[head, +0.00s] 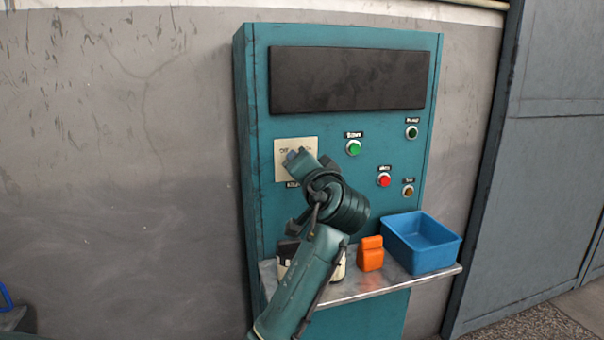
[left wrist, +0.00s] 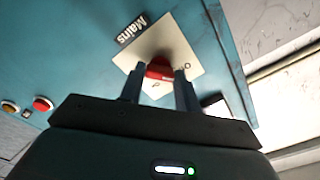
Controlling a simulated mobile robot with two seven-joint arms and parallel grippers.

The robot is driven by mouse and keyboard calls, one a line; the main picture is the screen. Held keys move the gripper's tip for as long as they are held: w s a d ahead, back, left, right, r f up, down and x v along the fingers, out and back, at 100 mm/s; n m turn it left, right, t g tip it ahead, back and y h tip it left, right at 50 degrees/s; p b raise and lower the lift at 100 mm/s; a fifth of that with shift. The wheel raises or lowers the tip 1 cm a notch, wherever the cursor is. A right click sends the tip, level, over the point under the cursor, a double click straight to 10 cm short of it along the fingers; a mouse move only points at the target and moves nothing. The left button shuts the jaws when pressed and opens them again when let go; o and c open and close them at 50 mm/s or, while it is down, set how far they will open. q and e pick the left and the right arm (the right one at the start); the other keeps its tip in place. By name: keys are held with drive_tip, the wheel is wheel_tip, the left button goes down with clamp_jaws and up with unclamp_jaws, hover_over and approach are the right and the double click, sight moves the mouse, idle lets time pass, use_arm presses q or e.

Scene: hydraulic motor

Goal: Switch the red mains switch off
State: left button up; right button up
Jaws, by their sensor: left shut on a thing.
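The red mains switch (left wrist: 158,68) shows in the left wrist view. It sits on a pale square plate (left wrist: 180,48) with a black "Mains" label (left wrist: 132,28) beside it. My left gripper (left wrist: 160,82) has one finger on each side of the switch and is shut on it. In the head view the plate (head: 310,145) is on the left of the teal cabinet front. My left gripper (head: 297,157) is at this plate and hides the switch. The plate's lettering is partly covered. My right gripper is in neither view.
Right of the plate are a green button (head: 353,148), a red button (head: 384,180) and an amber one (head: 408,191). Below, a metal shelf (head: 355,289) carries an orange object (head: 370,254) and a blue bin (head: 421,243). My left arm covers part of the shelf.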

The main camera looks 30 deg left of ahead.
use_arm(q)
drive_tip(key=shift+n, duration=0.5)
drive_tip(key=o, duration=1)
drive_tip(key=b+v, duration=0.2)
drive_tip(key=v, duration=1.1)
